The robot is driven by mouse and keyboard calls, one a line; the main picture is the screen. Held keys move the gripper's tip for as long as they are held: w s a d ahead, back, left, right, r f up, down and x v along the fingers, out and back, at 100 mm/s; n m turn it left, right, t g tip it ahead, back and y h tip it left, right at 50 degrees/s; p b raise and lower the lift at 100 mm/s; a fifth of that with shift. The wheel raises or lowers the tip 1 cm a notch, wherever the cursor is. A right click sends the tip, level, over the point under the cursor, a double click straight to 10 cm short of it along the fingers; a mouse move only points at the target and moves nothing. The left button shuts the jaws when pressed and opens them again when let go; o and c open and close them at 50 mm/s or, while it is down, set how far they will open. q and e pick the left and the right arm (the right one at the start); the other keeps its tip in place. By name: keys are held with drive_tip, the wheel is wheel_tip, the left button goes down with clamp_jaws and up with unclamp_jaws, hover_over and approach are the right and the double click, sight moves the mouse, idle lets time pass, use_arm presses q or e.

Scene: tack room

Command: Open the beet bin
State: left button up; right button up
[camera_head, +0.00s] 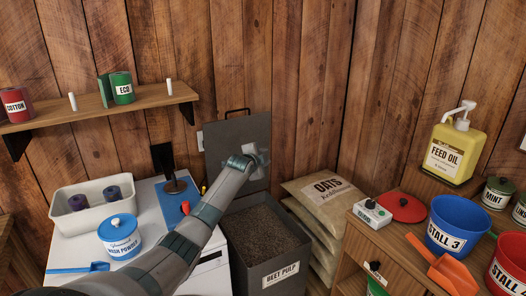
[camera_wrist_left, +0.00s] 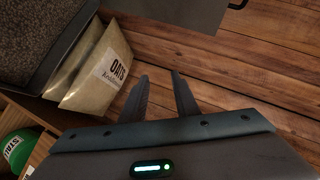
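The beet bin (camera_head: 280,272) is a dark grey box labelled BEET PULP, standing between the white cabinet and the oats sacks. Its lid (camera_head: 225,135) stands raised upright at the back against the wooden wall, with a dark handle (camera_head: 237,112) at its top edge. Brown pulp (camera_head: 262,228) shows in the open bin. My left gripper (camera_head: 257,152) is in front of the lid's right part; touching cannot be told. In the left wrist view my left gripper (camera_wrist_left: 160,82) has its fingers apart with nothing between them, and part of the lid (camera_wrist_left: 180,14) shows beyond. My right gripper is not in view.
Oats sacks (camera_head: 318,200) lie stacked right of the bin. A wooden cabinet (camera_head: 350,262) at right carries a blue STALL 3 bucket (camera_head: 458,222) and an orange scoop (camera_head: 445,268). The white cabinet (camera_head: 75,240) at left holds a tray (camera_head: 92,205) and a washing-powder tub (camera_head: 120,238).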

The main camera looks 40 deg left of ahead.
use_arm(q)
drive_tip(key=shift+s+d+f, duration=0.3)
drive_tip(key=shift+d+f, duration=0.3)
drive_tip(key=shift+f, duration=0.1)
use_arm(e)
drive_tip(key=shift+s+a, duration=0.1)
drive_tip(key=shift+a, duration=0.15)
